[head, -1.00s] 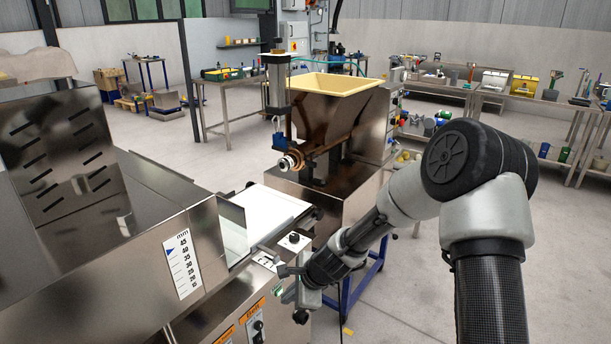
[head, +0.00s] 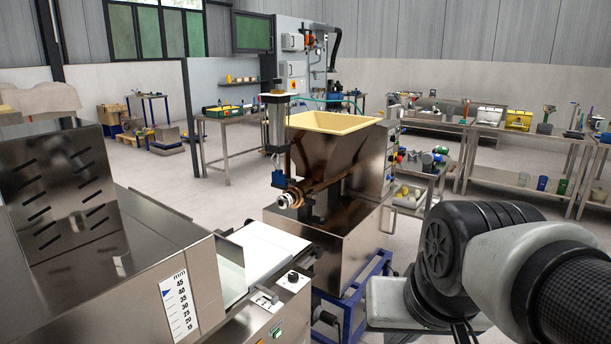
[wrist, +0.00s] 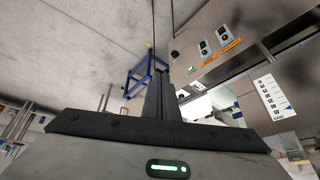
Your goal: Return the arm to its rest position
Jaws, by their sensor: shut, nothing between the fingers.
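My gripper (wrist: 160,80) shows in the wrist view as dark fingers closed together, with nothing between them. In the head view, my arm (head: 455,260) is folded at the lower right, and its gripper is not visible there. In the wrist view, the steel machine's front panel with switches (wrist: 215,42) lies beyond the fingers to the upper right, apart from them.
The dough machine with its thickness scale (head: 178,307) fills the left. A steel machine with a cream hopper (head: 335,122) stands mid-view on a blue frame (head: 350,310). Benches with goods (head: 520,150) stand at the back right. Open floor lies between.

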